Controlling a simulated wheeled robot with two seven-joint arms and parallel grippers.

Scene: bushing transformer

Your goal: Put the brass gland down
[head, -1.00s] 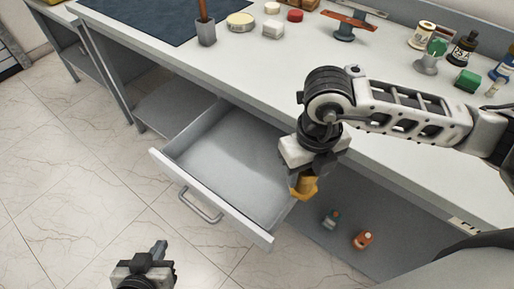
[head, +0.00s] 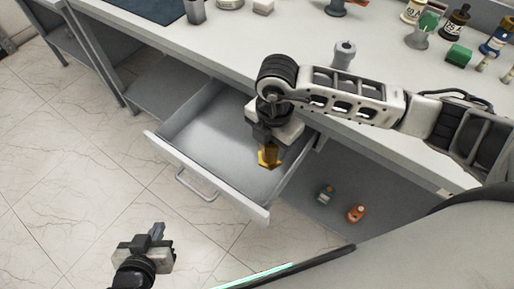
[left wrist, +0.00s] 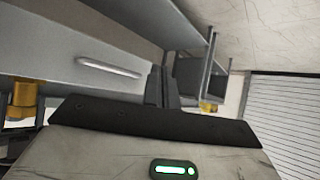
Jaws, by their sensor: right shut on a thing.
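The brass gland (head: 270,158) is a golden, faceted piece. My right gripper (head: 267,143) is shut on it and points down. It holds the gland over the right part of the open grey drawer (head: 213,138). Whether the gland touches the drawer floor cannot be told. My left gripper (head: 158,233) is low in front of the drawer, away from the gland, with its fingers together and nothing between them. Its fingers also show in the left wrist view (left wrist: 161,88), near the drawer handle (left wrist: 108,67).
The drawer looks otherwise empty. The grey worktop (head: 240,45) above it carries a grey post-like part (head: 343,54), bottles and a green block (head: 458,54). A teal-capped bottle (head: 325,193) and an orange bottle (head: 356,213) stand on the lower shelf right of the drawer.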

